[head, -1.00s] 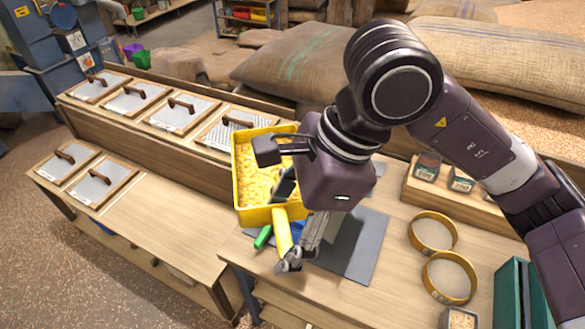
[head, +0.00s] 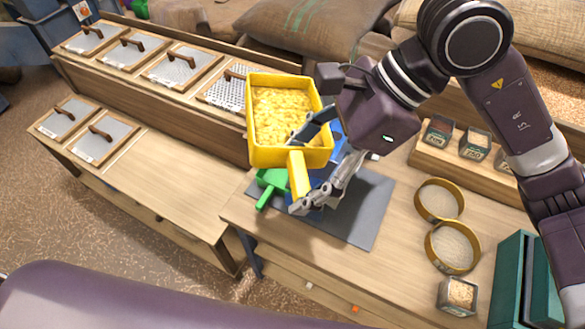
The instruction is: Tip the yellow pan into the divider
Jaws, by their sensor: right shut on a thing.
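The yellow pan (head: 251,122) is full of pale yellow grains and is held above the bench, roughly level. My right gripper (head: 304,190) is shut on its yellow handle, which points toward the front. A teal upright box with a dark slot (head: 513,275) at the lower right edge looks like the divider; it is partly cut off by the frame, and my right forearm is close beside it. The pan is well to the left of this box. My left gripper is out of view; only a purple part of me shows at the bottom left.
A green pan (head: 271,180) and something blue lie on a grey mat (head: 369,222) below the yellow pan. Two round sieves (head: 452,248) and a small sample box (head: 457,295) stand between mat and teal box. Lidded bins (head: 180,66) line the left.

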